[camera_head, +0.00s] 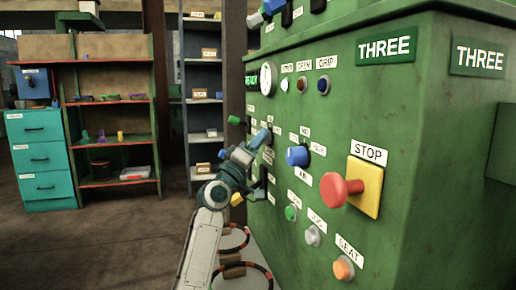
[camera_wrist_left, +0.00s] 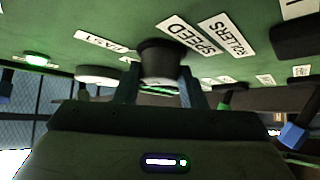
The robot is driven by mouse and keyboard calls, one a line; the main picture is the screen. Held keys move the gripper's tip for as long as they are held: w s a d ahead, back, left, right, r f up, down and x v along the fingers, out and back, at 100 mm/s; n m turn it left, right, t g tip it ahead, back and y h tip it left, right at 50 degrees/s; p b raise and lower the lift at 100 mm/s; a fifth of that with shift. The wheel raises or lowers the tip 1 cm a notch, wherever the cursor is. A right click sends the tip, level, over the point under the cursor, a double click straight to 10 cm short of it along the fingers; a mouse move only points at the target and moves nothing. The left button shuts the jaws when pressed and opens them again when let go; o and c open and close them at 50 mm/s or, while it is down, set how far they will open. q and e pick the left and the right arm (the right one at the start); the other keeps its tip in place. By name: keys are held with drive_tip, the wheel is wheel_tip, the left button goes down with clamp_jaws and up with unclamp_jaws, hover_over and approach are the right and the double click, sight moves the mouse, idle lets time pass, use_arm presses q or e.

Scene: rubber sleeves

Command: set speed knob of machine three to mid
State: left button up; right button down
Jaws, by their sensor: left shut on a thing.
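Machine three is the green cabinet (camera_head: 440,150) with THREE plates on the right of the head view. In the left wrist view, a dark round knob (camera_wrist_left: 160,57) stands out from its green panel beside a label reading SPEED ROLLERS (camera_wrist_left: 205,38). My left gripper (camera_wrist_left: 162,88) has its two fingers on either side of this knob and is shut on it. In the head view my left gripper (camera_head: 254,150) is against the machine's front and hides the knob. The knob's pointer and setting cannot be made out. My right gripper is not in view.
Close by on the panel are a blue knob (camera_head: 297,156), a red STOP button (camera_head: 338,189) on a yellow plate, an orange SEAT button (camera_head: 343,268) and a white dial (camera_head: 267,78). Shelves (camera_head: 110,120) and a teal drawer cabinet (camera_head: 43,158) stand at the back left; open floor lies before them.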

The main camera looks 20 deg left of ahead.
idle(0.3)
use_arm(q)
drive_tip(key=o, duration=1)
drive_tip(key=p+v, duration=0.1)
drive_tip(key=v, duration=1)
drive_tip(key=shift+p, duration=0.4)
drive_tip(key=shift+w, duration=0.1)
